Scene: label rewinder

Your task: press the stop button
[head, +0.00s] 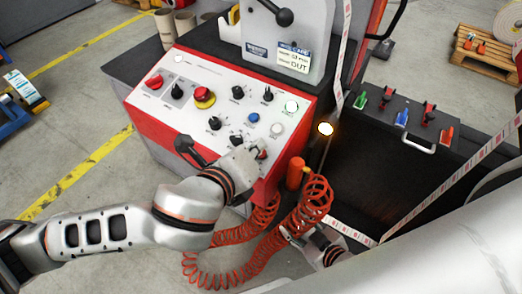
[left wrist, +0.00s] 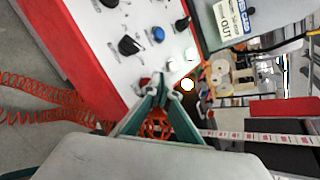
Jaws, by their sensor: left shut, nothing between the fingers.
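The white control panel (head: 222,118) has a red rim and carries several buttons and knobs. A small red button (head: 262,155) sits at its lower right, partly covered by my left gripper (head: 254,150); its label cannot be read. In the left wrist view, my left gripper (left wrist: 162,90) has its teal fingers together and empty, close beside a red button (left wrist: 144,83). I cannot tell whether they touch. A red mushroom button on yellow (head: 204,97) and another red button (head: 155,82) are farther left. My right gripper (head: 293,232) is low, behind the orange coil, its fingers mostly hidden.
An orange coiled hose (head: 310,208) hangs right of the panel, below a lit orange lamp (head: 326,129). A label web (head: 341,60) runs down the right side. A dark bench (head: 375,160) stands beyond.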

